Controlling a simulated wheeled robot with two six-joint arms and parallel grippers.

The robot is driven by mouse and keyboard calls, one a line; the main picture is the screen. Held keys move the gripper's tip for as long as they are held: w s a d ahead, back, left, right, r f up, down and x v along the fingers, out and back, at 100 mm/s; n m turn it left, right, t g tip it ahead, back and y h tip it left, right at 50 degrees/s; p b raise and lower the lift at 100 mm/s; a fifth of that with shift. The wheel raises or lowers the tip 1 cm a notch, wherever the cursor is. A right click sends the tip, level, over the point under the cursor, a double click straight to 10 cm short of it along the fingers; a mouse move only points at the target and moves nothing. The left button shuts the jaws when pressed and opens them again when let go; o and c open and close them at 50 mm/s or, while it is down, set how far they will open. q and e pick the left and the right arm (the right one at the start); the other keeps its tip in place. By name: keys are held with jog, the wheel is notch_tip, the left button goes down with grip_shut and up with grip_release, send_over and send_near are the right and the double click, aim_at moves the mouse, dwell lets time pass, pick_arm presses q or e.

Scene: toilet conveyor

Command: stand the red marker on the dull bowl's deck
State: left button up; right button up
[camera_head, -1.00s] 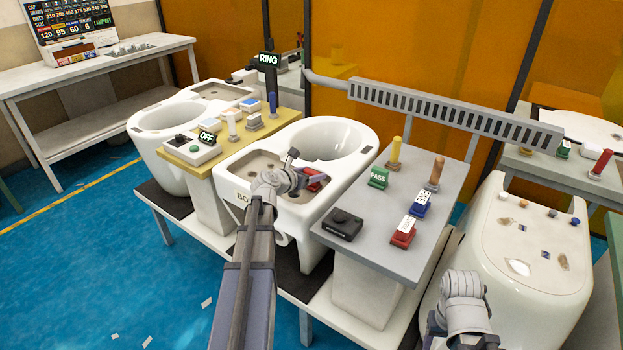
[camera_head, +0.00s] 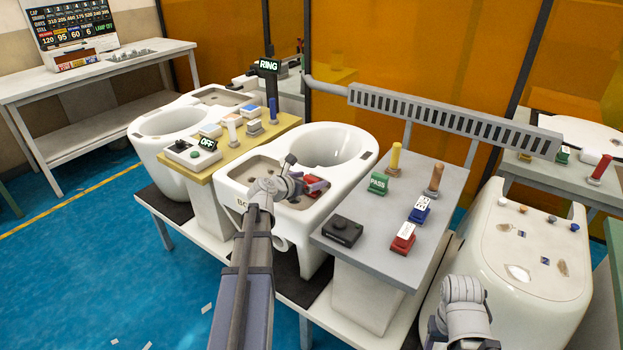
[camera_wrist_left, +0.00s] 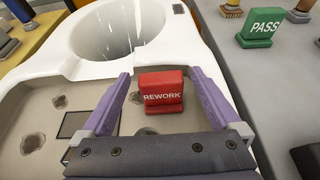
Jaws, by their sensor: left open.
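The red marker, labelled REWORK (camera_wrist_left: 162,92), stands upright on the beige sunken deck (camera_wrist_left: 30,110) of the middle white bowl (camera_head: 330,146). In the head view the red marker (camera_head: 314,184) is partly hidden by my left gripper (camera_head: 299,176). In the left wrist view my left gripper (camera_wrist_left: 158,76) is open, with one purple finger on each side of the marker. Gaps show between the fingers and the marker. I cannot tell from its look whether this bowl is the dull one. My right wrist shows at the lower right, but its gripper does not.
A grey stand (camera_head: 445,190) on the right holds a green PASS marker (camera_head: 378,184), a blue marker (camera_head: 419,211), another red-based marker (camera_head: 402,238) and a black box (camera_head: 342,230). A yellow stand (camera_head: 285,122) with several items is on the left. Dark spots mark the deck.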

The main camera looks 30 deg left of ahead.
pick_arm(q)
jog(key=p+v, duration=0.3)
jog(key=v, duration=0.7)
jog(key=shift+s+p, duration=0.3)
jog(key=shift+s, duration=0.1)
